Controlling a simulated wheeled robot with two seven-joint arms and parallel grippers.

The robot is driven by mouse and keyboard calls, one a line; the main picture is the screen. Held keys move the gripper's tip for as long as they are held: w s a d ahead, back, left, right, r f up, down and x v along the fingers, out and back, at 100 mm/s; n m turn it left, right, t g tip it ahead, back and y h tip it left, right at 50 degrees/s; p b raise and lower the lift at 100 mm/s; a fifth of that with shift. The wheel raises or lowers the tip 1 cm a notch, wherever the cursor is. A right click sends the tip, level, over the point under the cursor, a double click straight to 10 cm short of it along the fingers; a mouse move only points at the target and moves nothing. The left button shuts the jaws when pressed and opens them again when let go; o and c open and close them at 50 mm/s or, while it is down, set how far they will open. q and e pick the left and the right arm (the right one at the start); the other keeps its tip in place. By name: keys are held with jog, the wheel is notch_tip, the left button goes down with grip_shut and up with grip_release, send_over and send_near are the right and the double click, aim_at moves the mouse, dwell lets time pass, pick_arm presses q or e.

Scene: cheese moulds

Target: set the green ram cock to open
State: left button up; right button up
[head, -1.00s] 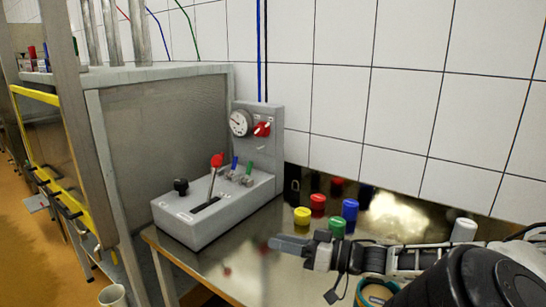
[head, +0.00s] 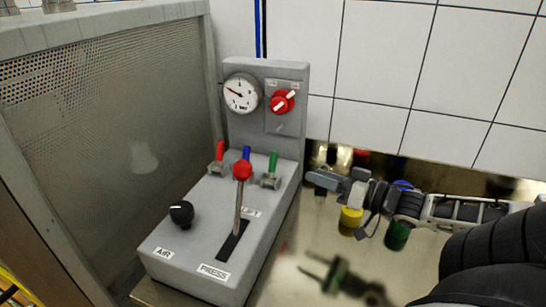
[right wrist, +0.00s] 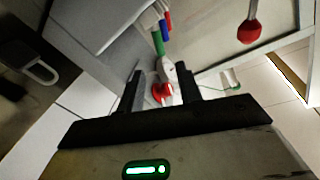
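The green ram cock (head: 272,164) stands on the grey press box (head: 215,195), right of a blue and a red cock, its handle roughly upright. My right gripper (head: 318,179) is to the right of the box, apart from the green cock. In the right wrist view the green handle (right wrist: 158,43) shows beyond the fingers. My right gripper's two fingers (right wrist: 160,88) are apart with nothing held; a red knob shows in the gap behind them. My left gripper is not in view.
A red-knobbed lever (head: 241,172) stands in front of the cocks. A black AIR knob (head: 182,213) is front left. The back panel carries a gauge (head: 242,93) and a red rotary switch (head: 282,102). Yellow (head: 350,220) and green (head: 397,236) caps stand on the shiny table under my right arm.

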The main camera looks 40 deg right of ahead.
aim_at(273, 160)
jog(key=b+x, duration=0.3)
jog(key=x, duration=1)
grip_shut()
